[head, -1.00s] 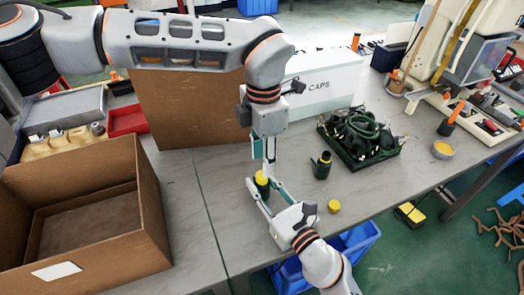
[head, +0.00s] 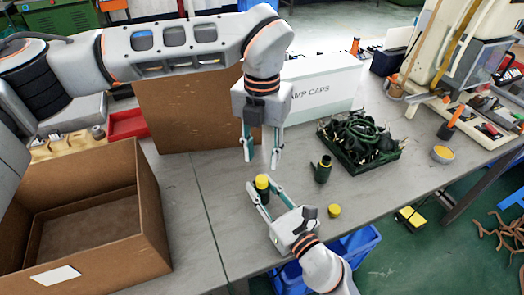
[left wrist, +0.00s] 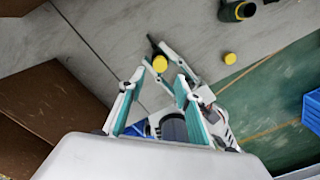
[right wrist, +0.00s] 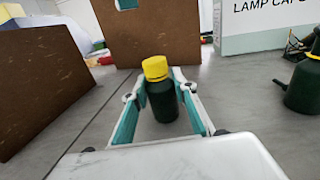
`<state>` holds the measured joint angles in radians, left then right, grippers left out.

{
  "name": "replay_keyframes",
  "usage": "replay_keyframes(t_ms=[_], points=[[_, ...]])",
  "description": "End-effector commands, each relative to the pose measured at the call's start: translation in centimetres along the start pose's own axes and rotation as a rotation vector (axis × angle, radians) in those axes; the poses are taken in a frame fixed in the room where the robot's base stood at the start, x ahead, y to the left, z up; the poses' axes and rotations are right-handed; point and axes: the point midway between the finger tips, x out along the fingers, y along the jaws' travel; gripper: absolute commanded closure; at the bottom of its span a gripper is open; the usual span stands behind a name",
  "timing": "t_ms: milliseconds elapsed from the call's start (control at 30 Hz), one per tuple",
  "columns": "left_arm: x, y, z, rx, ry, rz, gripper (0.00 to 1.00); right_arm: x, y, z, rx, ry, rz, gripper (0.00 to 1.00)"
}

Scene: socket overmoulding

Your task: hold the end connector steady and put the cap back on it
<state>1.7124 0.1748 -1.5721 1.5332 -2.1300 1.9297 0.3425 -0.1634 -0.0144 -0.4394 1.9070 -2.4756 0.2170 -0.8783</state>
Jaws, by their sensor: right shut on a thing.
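A dark green end connector (right wrist: 162,103) stands upright on the table with a yellow cap (right wrist: 155,68) on its top; the cap looks slightly tilted in the right wrist view. My right gripper (head: 265,187) is shut on the connector, one finger on each side, low over the table. My left gripper (head: 261,165) is open and empty above the cap, pointing down with its fingers apart. In the left wrist view the cap (left wrist: 160,63) shows beyond and between the fingertips. How deep the cap sits cannot be told.
A second green connector (head: 323,168) and a loose yellow cap (head: 334,211) are on the table to the right. A crate of dark cables (head: 360,138), a white lamp caps box (head: 325,82) and cardboard boxes (head: 150,210) surround the space. The table's front edge is close to my right gripper.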

Motion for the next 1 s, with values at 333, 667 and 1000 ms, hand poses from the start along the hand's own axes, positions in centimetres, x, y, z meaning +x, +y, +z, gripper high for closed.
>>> replay_keyframes(t_ms=[333,667,1000], points=[[4.8,0.0,-0.1,0.000,0.004,-0.001,0.66,0.0,0.0,0.0,0.000,0.000,0.000,1.00],[7.7,0.0,-0.1,0.000,0.003,-0.001,0.66,0.0,0.0,0.0,0.000,0.000,0.000,1.00],[7.8,0.0,0.0,0.001,0.001,0.000,0.74,0.0,0.0,0.0,0.000,0.000,0.000,1.00]])
